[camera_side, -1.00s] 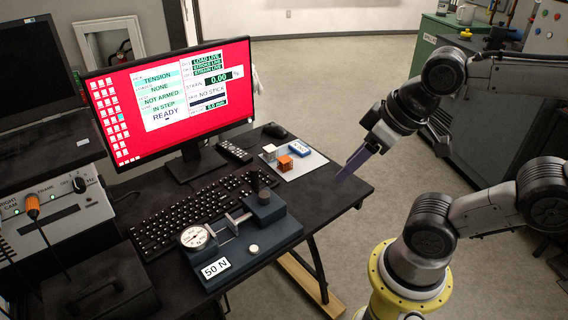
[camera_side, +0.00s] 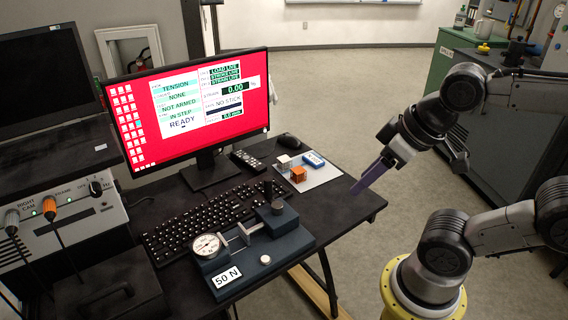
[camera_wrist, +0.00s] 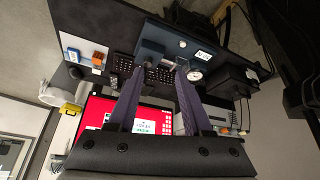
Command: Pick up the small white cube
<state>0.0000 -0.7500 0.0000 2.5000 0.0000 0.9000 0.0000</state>
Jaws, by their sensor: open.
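The small white cube (camera_side: 283,162) sits on a pale grey pad (camera_side: 322,176) at the table's right back part, beside an orange cube (camera_side: 298,174) and a blue-and-white block (camera_side: 313,159). In the wrist view the orange cube (camera_wrist: 97,59) and the blue block (camera_wrist: 73,55) show at the left; a small pale patch beside the orange one may be the white cube (camera_wrist: 97,71). My gripper (camera_side: 355,191) hangs at the table's right edge, right of the pad, its purple fingers slanting down-left. In the wrist view its fingers (camera_wrist: 158,72) are apart with nothing held.
A dark test fixture with a dial gauge (camera_side: 207,246) stands at the table front, with a keyboard (camera_side: 205,220) behind it. The table between pad and right edge is clear.

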